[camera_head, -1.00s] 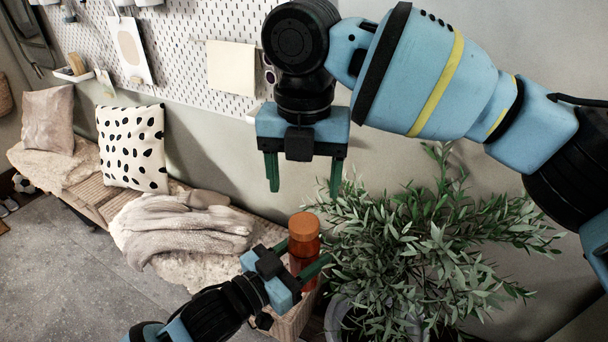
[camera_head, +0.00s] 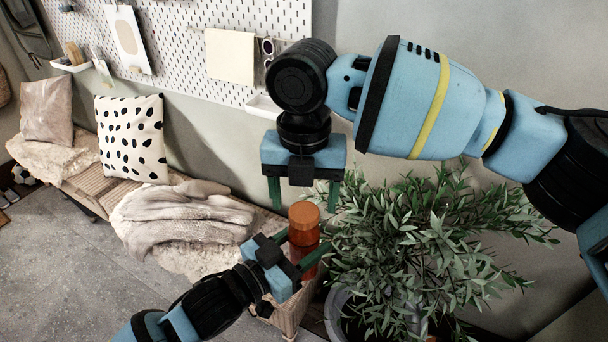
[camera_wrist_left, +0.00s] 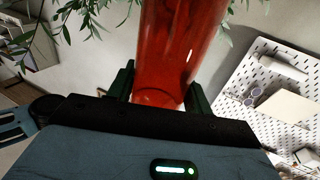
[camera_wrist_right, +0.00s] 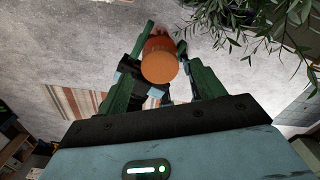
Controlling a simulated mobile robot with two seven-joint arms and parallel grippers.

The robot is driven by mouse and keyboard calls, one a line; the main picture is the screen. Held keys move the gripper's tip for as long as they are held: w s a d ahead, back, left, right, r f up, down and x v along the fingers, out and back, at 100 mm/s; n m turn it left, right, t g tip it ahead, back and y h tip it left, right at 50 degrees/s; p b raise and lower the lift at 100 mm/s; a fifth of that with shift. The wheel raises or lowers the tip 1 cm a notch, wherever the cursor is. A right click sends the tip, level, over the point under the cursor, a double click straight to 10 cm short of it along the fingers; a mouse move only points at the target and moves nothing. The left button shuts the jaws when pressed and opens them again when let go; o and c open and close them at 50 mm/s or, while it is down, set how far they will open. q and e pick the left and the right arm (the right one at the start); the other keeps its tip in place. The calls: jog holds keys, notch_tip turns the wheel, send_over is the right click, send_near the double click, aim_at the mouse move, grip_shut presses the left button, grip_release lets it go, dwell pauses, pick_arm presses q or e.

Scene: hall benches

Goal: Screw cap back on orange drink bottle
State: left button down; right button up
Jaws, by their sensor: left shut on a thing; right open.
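The orange drink bottle (camera_head: 304,238) is upright, a see-through red-orange body with an orange cap (camera_head: 304,213) on its top. I cannot tell whether the cap is threaded tight. My left gripper (camera_head: 302,250) is shut around the bottle's body; the body also fills the upper middle of the left wrist view (camera_wrist_left: 178,50). My right gripper (camera_head: 304,200) is open and points down just above the cap, a finger on each side. In the right wrist view the round cap top (camera_wrist_right: 159,67) shows between the open fingers, with visible gaps.
A leafy potted plant (camera_head: 425,250) stands close to the right of the bottle. A bench with a grey throw (camera_head: 185,215) and a spotted pillow (camera_head: 132,137) is behind left. A wicker basket (camera_head: 290,315) is below the bottle. A pegboard wall (camera_head: 180,35) is behind.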

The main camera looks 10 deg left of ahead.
jog(key=shift+f, duration=1.05)
jog(key=shift+c, duration=0.3)
